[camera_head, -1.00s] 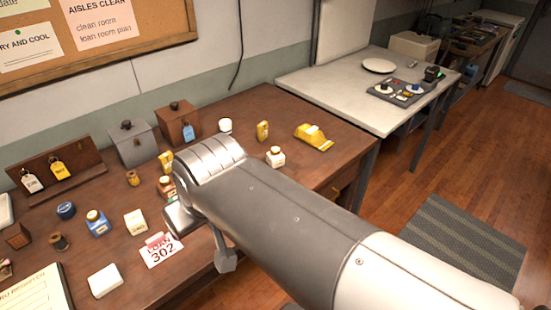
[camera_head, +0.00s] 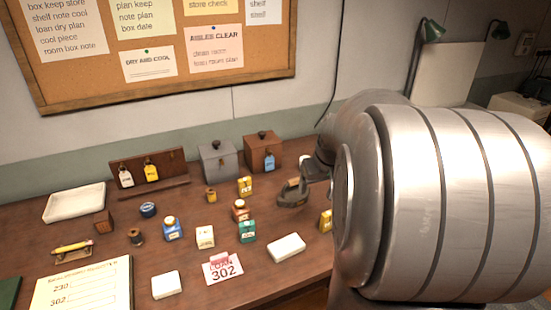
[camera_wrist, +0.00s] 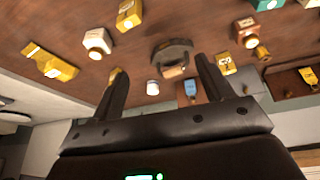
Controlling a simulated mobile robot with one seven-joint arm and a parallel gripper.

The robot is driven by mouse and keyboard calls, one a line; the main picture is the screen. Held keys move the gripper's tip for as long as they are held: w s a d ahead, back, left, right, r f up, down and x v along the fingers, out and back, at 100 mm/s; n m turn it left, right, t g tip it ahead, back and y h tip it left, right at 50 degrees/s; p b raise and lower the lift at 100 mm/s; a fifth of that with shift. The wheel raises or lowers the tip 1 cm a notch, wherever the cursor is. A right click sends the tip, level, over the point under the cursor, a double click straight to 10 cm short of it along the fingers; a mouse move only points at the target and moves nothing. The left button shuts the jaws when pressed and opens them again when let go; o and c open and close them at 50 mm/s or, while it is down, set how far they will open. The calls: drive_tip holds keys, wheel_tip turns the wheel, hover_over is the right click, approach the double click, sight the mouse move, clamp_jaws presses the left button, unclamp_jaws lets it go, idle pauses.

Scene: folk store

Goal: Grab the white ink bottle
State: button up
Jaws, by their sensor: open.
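The white ink bottle (camera_wrist: 97,42), squat with a yellowish cap, stands on the wooden desk (camera_wrist: 205,18) at the upper left of the wrist view. In the head view it cannot be seen; my arm covers that part of the desk. My gripper (camera_wrist: 160,66) is open and empty in the wrist view, its two dark fingers reaching up from the lower middle. The bottle lies beyond and left of the left fingertip, apart from it.
A dark curved tool (camera_wrist: 170,58) appears between my fingertips' lines. A yellow box (camera_wrist: 129,14), a yellow tape dispenser (camera_wrist: 50,63) and a white cup (camera_wrist: 153,88) are near the bottle. Blue (camera_head: 172,230) and teal (camera_head: 247,231) bottles stand at the desk's middle.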

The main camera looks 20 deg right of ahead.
drive_tip(key=shift+m, duration=0.6)
drive_tip(key=w+d+f, duration=0.1)
drive_tip(key=d+f, duration=0.3)
drive_tip(key=d, duration=0.1)
drive_tip(key=w+d+f, duration=0.1)
drive_tip(key=d+f, duration=0.3)
drive_tip(key=d, duration=0.2)
drive_tip(key=w+d+f, duration=0.1)
drive_tip(key=d+f, duration=0.3)
drive_tip(key=d, duration=0.1)
drive_tip(key=shift+d+f, duration=0.3)
drive_tip(key=shift+f, duration=0.05)
drive_tip(key=shift+d+x, duration=0.15)
drive_tip(key=shift+x, duration=1.25)
drive_tip(key=shift+d+x, duration=0.1)
drive_tip(key=shift+x, duration=1.3)
drive_tip(key=shift+w+r, duration=0.1)
drive_tip(key=c, duration=1.1)
